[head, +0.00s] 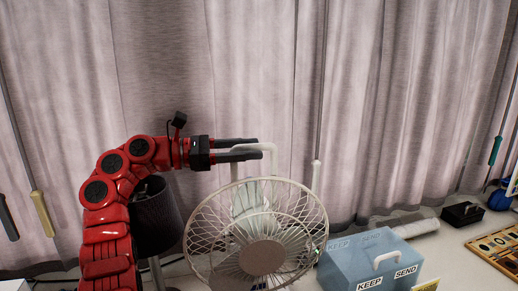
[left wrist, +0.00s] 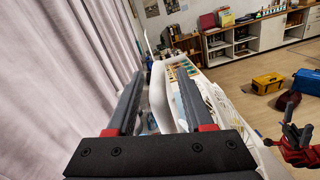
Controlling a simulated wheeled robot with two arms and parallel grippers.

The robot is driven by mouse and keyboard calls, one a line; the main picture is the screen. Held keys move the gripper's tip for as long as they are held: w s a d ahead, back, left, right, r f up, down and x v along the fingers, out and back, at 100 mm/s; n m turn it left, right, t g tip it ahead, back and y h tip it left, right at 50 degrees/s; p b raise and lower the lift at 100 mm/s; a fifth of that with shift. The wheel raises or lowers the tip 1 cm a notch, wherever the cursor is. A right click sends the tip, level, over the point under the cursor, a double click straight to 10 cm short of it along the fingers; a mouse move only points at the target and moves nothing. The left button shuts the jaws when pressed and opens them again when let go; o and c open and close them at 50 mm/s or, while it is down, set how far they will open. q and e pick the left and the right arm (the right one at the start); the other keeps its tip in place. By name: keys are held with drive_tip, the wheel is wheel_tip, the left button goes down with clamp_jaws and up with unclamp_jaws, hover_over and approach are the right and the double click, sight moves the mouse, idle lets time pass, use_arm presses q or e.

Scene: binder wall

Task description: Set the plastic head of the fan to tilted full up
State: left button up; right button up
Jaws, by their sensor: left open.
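The fan's round plastic head (head: 262,257), pale with a wire grille, faces the head camera. Its lower edge is cut off by the frame, and its exact tilt is hard to tell. A white handle loop (head: 273,160) rises above it. My left gripper (head: 259,149) reaches in from the left at the top of that loop, jaws open. In the left wrist view a white curved bar of the fan (left wrist: 158,95) stands between the two open fingers; contact cannot be told. A red arm with a dark gripper (left wrist: 290,115), apparently my right, shows small at the right; its jaws are unclear.
A dark cylinder (head: 158,220) stands left of the fan, behind my left arm. A blue box with a white handle (head: 350,265) is close on the right. A black box (head: 462,214) and wooden tray (head: 498,246) lie farther right. Curtains (head: 400,100) hang close behind.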

use_arm(q)
drive_tip(key=shift+w+d+r, duration=0.1)
drive_tip(key=shift+d, duration=0.6)
drive_tip(key=shift+w+d, duration=0.35)
drive_tip(key=shift+d, duration=0.25)
drive_tip(key=shift+s, duration=0.1)
clamp_jaws()
idle(0.4)
